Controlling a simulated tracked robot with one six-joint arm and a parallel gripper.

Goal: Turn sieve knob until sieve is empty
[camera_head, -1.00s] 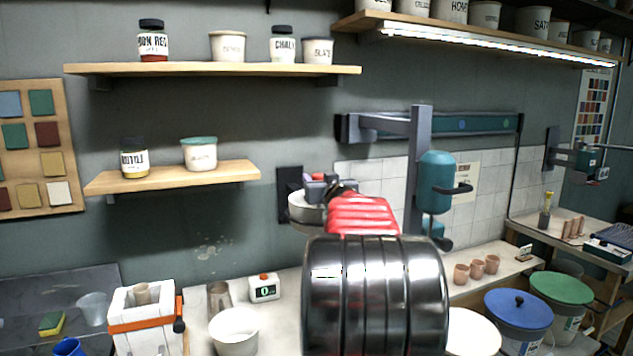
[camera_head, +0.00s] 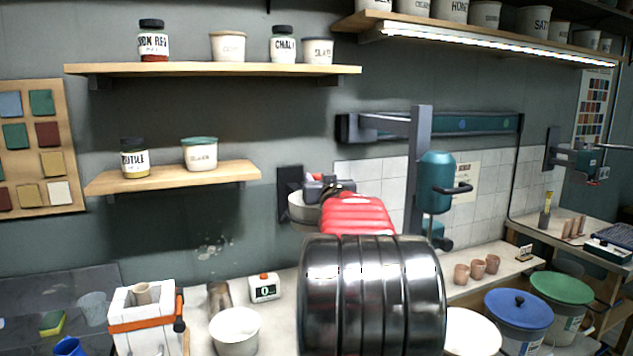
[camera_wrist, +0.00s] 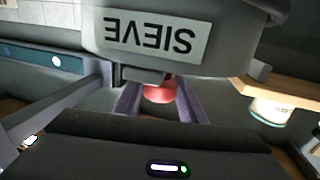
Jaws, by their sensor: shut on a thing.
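The sieve (camera_head: 304,207) is a pale round vessel mounted on the wall behind my arm in the head view. In the wrist view its SIEVE label (camera_wrist: 150,36) shows upside down on the grey-white body. A red knob (camera_wrist: 160,92) sits just under the label, between the fingers of my gripper (camera_wrist: 157,98). The gripper is shut on the knob. In the head view the gripper (camera_head: 322,186) is at the front of the sieve, and my arm hides part of it. The contents of the sieve are not visible.
A white bowl (camera_head: 235,330) and a scale (camera_head: 264,287) stand on the bench below. A plaster mould with an orange band (camera_head: 143,318) is at left. A wooden shelf (camera_head: 172,177) is left of the sieve. A teal machine (camera_head: 435,182) hangs close to the right of my arm.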

